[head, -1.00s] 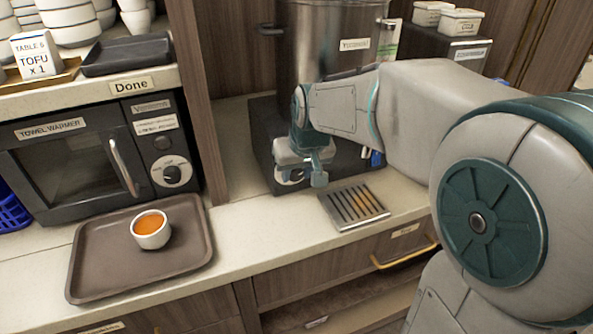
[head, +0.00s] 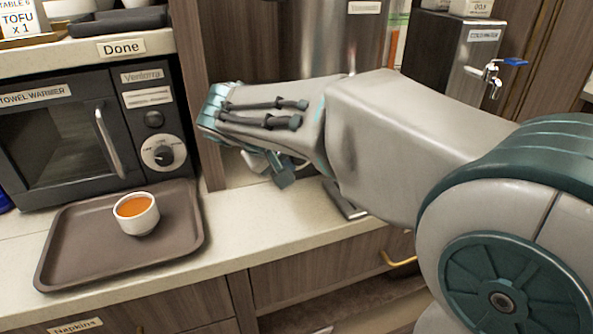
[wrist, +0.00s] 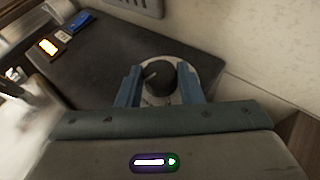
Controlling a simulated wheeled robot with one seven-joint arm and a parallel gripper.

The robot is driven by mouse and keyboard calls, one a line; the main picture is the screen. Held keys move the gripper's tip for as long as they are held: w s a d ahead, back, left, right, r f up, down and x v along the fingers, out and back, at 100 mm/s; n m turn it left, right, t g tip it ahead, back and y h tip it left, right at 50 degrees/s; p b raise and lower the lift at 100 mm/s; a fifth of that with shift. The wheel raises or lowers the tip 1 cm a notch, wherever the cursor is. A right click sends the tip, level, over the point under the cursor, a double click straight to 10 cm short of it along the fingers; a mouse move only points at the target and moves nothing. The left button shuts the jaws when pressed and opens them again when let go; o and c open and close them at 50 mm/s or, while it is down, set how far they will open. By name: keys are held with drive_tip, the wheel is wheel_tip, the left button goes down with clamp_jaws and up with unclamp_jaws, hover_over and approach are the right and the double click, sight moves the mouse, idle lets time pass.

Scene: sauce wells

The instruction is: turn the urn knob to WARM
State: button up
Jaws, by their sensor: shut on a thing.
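The urn (head: 290,45) is a tall metal vessel behind my arm in the head view. Its knob and most of its base are hidden there by my arm. In the wrist view the black knob (wrist: 161,76) sits on a pale round dial on a dark panel (wrist: 95,60). A light pointer line shows on the knob, but I cannot read the dial's marks. My gripper (wrist: 158,88) has one blue finger on each side of the knob and is shut on it. In the head view my gripper (head: 275,168) is partly hidden under the wrist.
A towel warmer (head: 75,130) with its own knob (head: 163,154) stands at left. A brown tray (head: 65,240) with a cup of orange sauce (head: 136,213) lies before it. A cold water dispenser (head: 455,65) with a tap stands at right.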

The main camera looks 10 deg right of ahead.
drive_tip(key=shift+a+f+n+t+h+b, duration=0.15)
drive_tip(key=shift+n+t+h+b, duration=0.1)
drive_tip(key=shift+h+b, duration=0.45)
drive_tip(key=shift+f+n+t+h+b, duration=0.15)
drive_tip(key=shift+t+h+b, duration=0.1)
drive_tip(key=shift+h+b, duration=0.45)
drive_tip(key=shift+r, duration=0.15)
drive_tip(key=o, duration=1)
drive_tip(key=shift+c, duration=0.2)
drive_tip(key=p+v, duration=0.2)
drive_tip(key=v, duration=1.2)
drive_tip(key=shift+s, duration=0.1)
